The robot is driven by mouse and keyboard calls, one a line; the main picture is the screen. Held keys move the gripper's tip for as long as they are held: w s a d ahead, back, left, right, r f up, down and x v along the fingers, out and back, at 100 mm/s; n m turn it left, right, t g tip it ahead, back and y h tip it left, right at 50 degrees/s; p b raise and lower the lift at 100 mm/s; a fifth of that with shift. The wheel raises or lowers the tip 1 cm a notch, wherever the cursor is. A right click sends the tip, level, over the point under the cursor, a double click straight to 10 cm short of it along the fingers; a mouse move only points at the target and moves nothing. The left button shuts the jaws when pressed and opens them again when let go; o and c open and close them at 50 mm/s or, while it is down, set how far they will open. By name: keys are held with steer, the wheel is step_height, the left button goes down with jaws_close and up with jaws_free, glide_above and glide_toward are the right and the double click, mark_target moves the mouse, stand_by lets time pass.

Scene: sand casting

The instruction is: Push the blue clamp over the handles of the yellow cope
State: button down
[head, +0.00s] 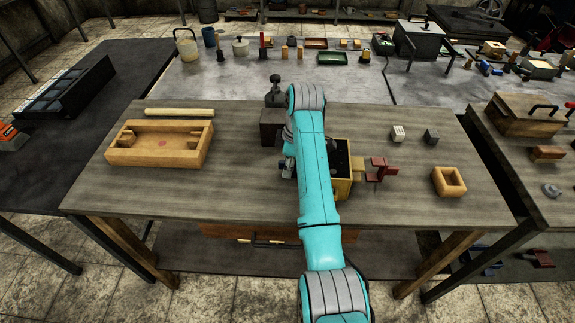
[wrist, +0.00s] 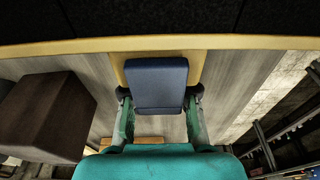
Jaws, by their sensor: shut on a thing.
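The yellow cope (head: 343,189) stands at the middle of the wooden table, partly hidden behind my arm, with dark fill inside. In the wrist view its yellow rim (wrist: 240,42) runs across the top. The blue clamp (wrist: 157,76) lies close against that rim, between the fingers of my gripper (wrist: 159,95), which is shut on it. A yellow handle (wrist: 119,68) shows at both sides of the clamp, partly under it. How far the clamp sits over the handle is hidden. In the head view, a red clamp (head: 379,169) is at the cope's right side.
A dark brown block (wrist: 40,112) stands close on the wrist view's left; in the head view, a dark block (head: 271,128) is behind the arm. A wooden frame (head: 160,157) lies left, a small wooden box (head: 449,181) right. The table's front right is clear.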

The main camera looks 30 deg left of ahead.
steer(key=shift+w+d, duration=0.15)
steer(key=shift+d, duration=0.1)
stand_by(0.4)
steer(key=c, duration=0.8)
jaws_free()
